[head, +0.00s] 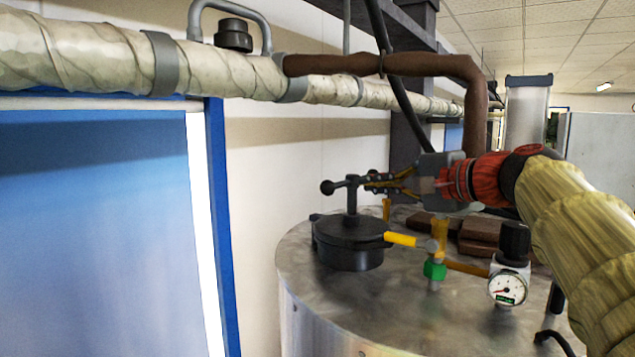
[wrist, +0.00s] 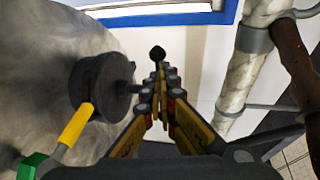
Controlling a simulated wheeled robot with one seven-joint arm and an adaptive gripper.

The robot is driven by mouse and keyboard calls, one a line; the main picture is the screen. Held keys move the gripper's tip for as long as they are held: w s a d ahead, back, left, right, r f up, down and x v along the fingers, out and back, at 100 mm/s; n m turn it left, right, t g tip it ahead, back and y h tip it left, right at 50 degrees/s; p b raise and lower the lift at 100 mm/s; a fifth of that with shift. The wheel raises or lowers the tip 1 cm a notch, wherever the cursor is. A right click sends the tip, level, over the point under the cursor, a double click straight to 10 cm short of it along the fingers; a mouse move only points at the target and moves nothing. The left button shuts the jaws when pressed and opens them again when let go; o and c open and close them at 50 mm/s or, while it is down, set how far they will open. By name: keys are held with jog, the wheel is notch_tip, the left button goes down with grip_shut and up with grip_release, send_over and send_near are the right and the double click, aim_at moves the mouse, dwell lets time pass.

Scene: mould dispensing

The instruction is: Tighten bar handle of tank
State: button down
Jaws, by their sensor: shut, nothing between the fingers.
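The steel tank (head: 310,276) has a black round lid (head: 350,243) on its top. The bar handle (head: 351,196) stands up from the lid, with a crossbar ending in a black ball (head: 327,187) at the left. In the wrist view the lid (wrist: 97,82) is left of the fingers and the black ball (wrist: 157,53) shows just beyond the tips. My gripper (head: 370,183) comes from the right at the bar's height, its fingertips close to the bar's right part. The fingers (wrist: 160,76) are shut and empty. Whether they touch the bar I cannot tell.
A yellow lever (head: 400,239), a green-bodied valve (head: 434,270) and a pressure gauge (head: 507,287) stand on the tank top right of the lid. Brown blocks (head: 482,237) lie behind them. A wrapped pipe (head: 100,55) runs along the wall above.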

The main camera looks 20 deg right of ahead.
aim_at(331, 185)
jog(key=p+x, duration=0.2)
jog(key=x, duration=0.7)
jog(key=shift+w+a+p, duration=0.1)
jog(key=shift+w+p, duration=0.25)
jog(key=shift+a+h, duration=0.1)
jog(key=shift+h, duration=0.2)
jog(key=shift+w+a+m+h, duration=0.2)
jog(key=shift+a+m+h, duration=0.1)
jog(key=shift+m+h, duration=0.15)
jog(key=shift+d, duration=0.1)
